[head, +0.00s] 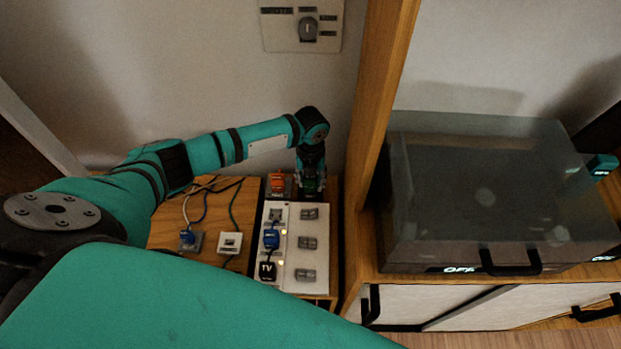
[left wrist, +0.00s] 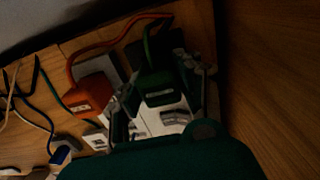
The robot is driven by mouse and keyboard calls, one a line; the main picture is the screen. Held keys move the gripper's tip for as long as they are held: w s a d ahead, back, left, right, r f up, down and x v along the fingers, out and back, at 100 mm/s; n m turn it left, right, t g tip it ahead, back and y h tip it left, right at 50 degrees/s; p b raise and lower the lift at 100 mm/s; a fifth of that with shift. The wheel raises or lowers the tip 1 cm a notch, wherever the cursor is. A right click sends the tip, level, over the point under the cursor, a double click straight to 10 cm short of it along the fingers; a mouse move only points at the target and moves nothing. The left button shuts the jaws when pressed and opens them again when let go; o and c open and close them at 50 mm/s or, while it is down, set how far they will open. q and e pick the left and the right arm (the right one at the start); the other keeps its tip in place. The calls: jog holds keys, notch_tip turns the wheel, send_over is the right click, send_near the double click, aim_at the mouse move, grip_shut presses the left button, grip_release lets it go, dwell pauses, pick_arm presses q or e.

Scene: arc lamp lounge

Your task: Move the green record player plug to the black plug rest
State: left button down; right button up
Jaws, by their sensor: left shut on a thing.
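The green plug (left wrist: 155,86) is between the fingers of my left gripper (left wrist: 158,92), which is shut on it. Its green cord rises from its far end in the left wrist view. In the head view my left gripper (head: 311,190) points down at the far end of the white power strip (head: 290,255), and it mostly hides the plug there. A black patch (left wrist: 136,55), which looks like the black plug rest, shows just behind the green plug. I cannot tell whether the plug touches it. My right gripper is not clearly in view.
An orange plug (head: 277,182) stands close left of my left gripper. The strip holds a blue plug (head: 271,238), a black TV plug (head: 267,269) and grey switches (head: 306,243). Another blue plug (head: 188,237) and a white square (head: 230,243) are left. A wooden post (head: 372,110) rises right.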

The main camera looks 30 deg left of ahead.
aim_at(310, 178)
pick_arm(q)
jog(key=shift+f, duration=0.4)
jog(key=c, duration=0.8)
grip_release()
jog(key=shift+r, duration=0.1)
notch_tip(310, 178, up, 12)
jog(key=shift+f, duration=0.1)
jog(key=shift+s, duration=0.1)
